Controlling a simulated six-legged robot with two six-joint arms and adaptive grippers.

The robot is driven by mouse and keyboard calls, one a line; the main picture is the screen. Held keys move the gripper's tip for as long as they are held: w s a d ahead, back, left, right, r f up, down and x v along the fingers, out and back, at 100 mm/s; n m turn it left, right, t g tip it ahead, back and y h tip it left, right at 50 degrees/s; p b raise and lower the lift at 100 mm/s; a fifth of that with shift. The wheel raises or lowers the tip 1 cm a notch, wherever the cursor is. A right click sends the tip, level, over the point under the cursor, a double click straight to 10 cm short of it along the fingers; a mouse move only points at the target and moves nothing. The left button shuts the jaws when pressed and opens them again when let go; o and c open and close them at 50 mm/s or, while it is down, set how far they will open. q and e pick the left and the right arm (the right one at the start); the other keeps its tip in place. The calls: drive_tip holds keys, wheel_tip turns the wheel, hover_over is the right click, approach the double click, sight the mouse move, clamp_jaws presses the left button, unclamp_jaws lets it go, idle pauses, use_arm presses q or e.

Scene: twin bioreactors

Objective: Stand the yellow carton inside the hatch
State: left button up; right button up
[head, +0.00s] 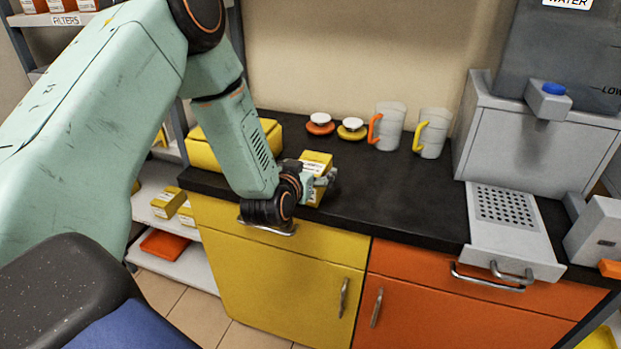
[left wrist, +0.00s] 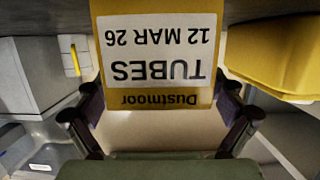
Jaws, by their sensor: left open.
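The yellow carton (head: 317,158) stands on the dark counter near its front edge, partly hidden by my left gripper (head: 318,184). In the left wrist view the carton (left wrist: 155,55) fills the upper middle, its white label reading "TUBES" upside down. My left gripper's fingers (left wrist: 160,108) are open, one on each side of the carton's lower part in that view. I cannot tell whether they touch it. I cannot make out a hatch for sure in either view. My right gripper is not in view.
A yellow box (head: 202,153) sits on the counter behind my left arm. A grey dispenser (head: 535,140) with a perforated tray (head: 505,208) is at right. More cartons (head: 167,203) sit on the left shelf.

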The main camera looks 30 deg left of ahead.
use_arm(q)
drive_tip(key=shift+x, duration=0.75)
drive_tip(key=shift+d, duration=0.1)
drive_tip(key=shift+s, duration=0.1)
drive_tip(key=shift+c, duration=0.2)
drive_tip(key=shift+c, duration=0.9)
drive_tip(key=c, duration=1.2)
